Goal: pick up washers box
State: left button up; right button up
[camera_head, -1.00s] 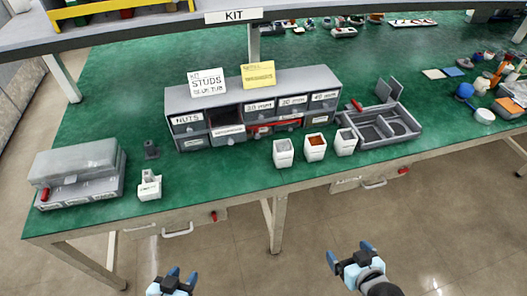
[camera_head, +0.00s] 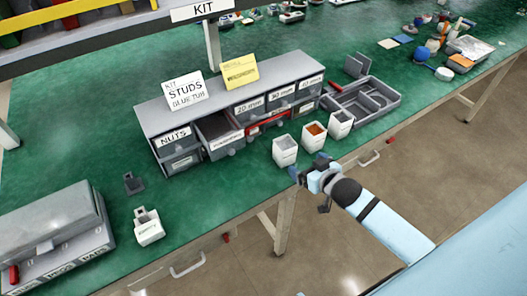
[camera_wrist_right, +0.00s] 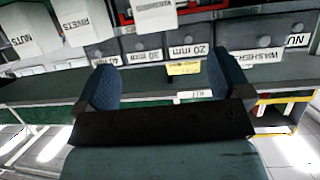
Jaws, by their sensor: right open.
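The washers box is a small white open-topped bin (camera_head: 285,151), the leftmost of three in a row near the table's front edge. In the right wrist view its label, reading washers, shows at the top edge (camera_wrist_right: 153,10), upside-down camera view, partly cut off. My right gripper (camera_head: 312,171) is just in front of the bins, beyond the table's front edge, close to the washers box and apart from it. Its two fingers (camera_wrist_right: 164,85) are spread with nothing between them. My left gripper is out of view.
The rivets bin (camera_head: 313,136) and nuts bin (camera_head: 340,124) stand close to the right. A grey drawer cabinet (camera_head: 150,118) is behind, with a washers drawer (camera_head: 222,138) pulled out. A grey divided tray (camera_head: 385,100) lies at right. A small white container (camera_head: 148,229) stands at left.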

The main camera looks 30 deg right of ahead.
aim_at(285, 146)
jog(key=x, duration=0.8)
jog(key=shift+w+d+r, duration=0.1)
jog(key=shift+w, duration=0.2)
jog(key=x, duration=0.5)
jog(key=shift+w+d+p, duration=0.15)
jog(key=shift+w+p, duration=0.15)
jog(key=shift+w, duration=0.05)
jog(key=c, duration=1.2)
jog(key=shift+o, duration=0.2)
jog(key=shift+r, duration=0.1)
